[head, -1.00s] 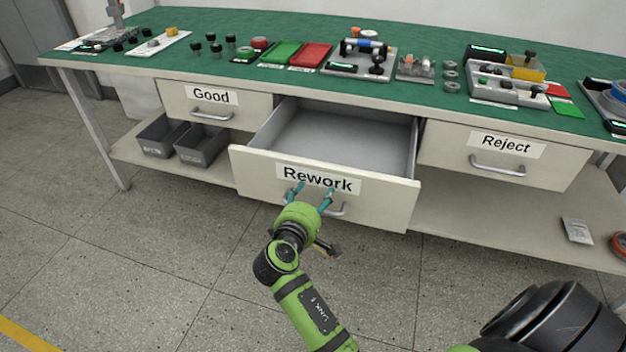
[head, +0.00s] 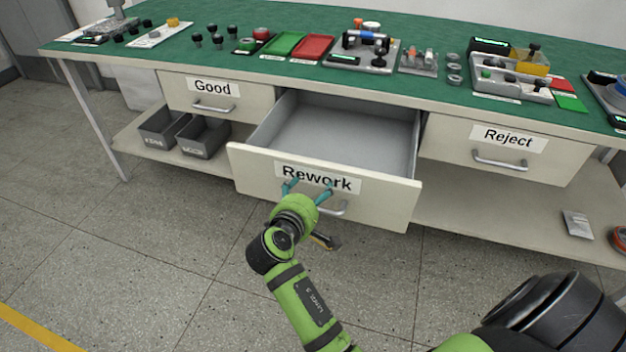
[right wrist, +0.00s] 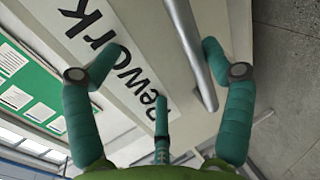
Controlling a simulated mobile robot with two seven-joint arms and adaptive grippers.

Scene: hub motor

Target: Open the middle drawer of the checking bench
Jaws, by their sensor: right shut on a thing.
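The middle drawer (head: 250,172) of the checking bench, labelled "Rework", stands pulled well out, and its grey inside (head: 345,138) shows empty. Its bar handle (head: 338,209) is on the front, partly hidden by my gripper. My right gripper (head: 308,187), with teal fingers on a green wrist, is at the drawer front and shut on the handle. In the right wrist view the handle bar (right wrist: 190,50) runs between the fingers of the gripper (right wrist: 167,60), beside the "Rework" label (right wrist: 90,35). My left gripper is not in view.
The "Good" drawer (head: 245,103) at left and the "Reject" drawer (head: 455,150) at right are closed. Parts and trays stand on the green bench top (head: 215,17). Grey bins (head: 205,138) sit on the lower shelf (head: 460,215).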

